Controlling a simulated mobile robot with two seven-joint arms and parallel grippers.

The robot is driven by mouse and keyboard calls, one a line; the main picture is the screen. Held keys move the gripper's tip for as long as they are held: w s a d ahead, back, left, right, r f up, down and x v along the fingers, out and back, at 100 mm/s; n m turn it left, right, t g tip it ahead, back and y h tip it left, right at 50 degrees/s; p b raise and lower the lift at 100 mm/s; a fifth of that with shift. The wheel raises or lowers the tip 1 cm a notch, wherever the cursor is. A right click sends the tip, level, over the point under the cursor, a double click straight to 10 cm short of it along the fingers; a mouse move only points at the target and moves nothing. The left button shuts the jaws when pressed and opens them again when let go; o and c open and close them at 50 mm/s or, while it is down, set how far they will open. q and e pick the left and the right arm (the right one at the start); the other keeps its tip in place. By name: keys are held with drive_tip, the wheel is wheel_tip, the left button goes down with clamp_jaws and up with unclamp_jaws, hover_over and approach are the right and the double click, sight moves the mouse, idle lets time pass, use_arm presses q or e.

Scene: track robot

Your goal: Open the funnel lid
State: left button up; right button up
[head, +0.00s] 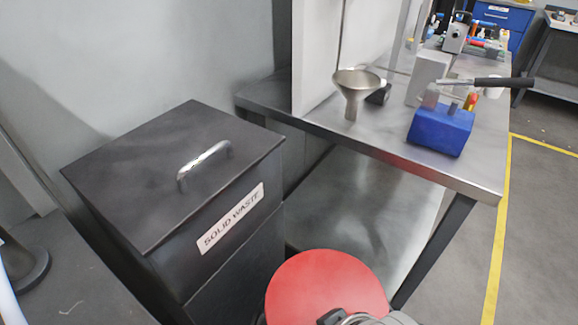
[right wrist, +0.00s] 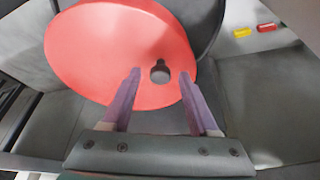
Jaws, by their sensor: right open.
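The funnel lid is a round red disc (head: 322,285), low in the middle of the head view and cut off by the bottom edge. In the right wrist view the red lid (right wrist: 95,55) fills the upper left, with a small dark knob (right wrist: 159,75) on it. Part of a dark round body (right wrist: 203,22) shows behind the lid. My right gripper (right wrist: 160,73) is open, its two purple fingertips on either side of the knob in the picture. I cannot tell whether they touch it. My left gripper is not in view.
A dark solid waste bin (head: 130,180) with a metal handle stands left of the lid. A steel table (head: 400,150) behind holds a metal funnel (head: 357,85) and a blue block (head: 440,130). Yellow and red pieces (right wrist: 266,28) lie at the wrist view's upper right. Open floor lies right.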

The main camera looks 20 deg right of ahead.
drive_tip(key=shift+w+f, duration=0.1)
drive_tip(key=shift+f, duration=0.1)
clamp_jaws()
idle(0.5)
idle(0.9)
